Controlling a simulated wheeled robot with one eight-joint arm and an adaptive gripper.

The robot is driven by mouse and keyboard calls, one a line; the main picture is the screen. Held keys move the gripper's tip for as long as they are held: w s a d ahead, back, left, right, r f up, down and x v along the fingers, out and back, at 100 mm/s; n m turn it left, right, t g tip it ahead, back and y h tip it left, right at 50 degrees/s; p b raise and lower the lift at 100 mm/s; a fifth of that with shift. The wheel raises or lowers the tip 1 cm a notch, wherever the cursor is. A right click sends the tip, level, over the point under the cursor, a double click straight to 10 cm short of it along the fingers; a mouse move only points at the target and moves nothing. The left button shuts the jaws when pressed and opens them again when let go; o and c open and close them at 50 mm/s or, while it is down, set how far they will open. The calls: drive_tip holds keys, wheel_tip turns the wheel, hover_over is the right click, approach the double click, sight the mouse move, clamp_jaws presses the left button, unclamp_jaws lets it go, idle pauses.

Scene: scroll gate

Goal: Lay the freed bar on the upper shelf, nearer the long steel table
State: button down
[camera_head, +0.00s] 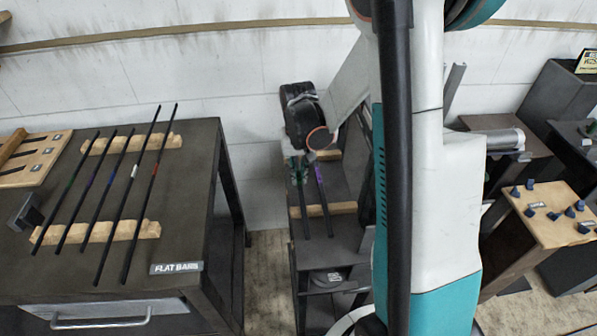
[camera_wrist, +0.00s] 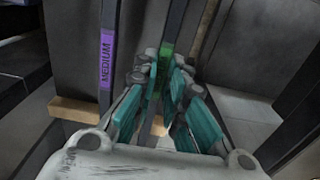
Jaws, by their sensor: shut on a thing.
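My gripper (camera_head: 298,168) is over the dark upper shelf (camera_head: 343,185) and points down. It is shut on a dark bar (camera_head: 304,215) with a green band, which also shows between the fingers in the wrist view (camera_wrist: 167,50). The bar lies lengthwise at or just above the wooden supports; I cannot tell whether it touches them. A second bar with a purple band (camera_head: 320,180) lies beside it to the right. In the wrist view this purple-banded bar reads MEDIUM (camera_wrist: 107,60) and is left of my fingers.
A dark table (camera_head: 205,190) at the left bears several bars on wooden rests and a FLAT BARS label (camera_head: 176,268). A gap with bare floor separates it from the shelf. A wooden board (camera_head: 550,215) with blue pieces stands at the right. My arm hides the shelf's right side.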

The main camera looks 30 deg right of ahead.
drive_tip(key=c, duration=1.6)
unclamp_jaws()
drive_tip(key=shift+o, duration=0.2)
wheel_tip(320, 180, up, 12)
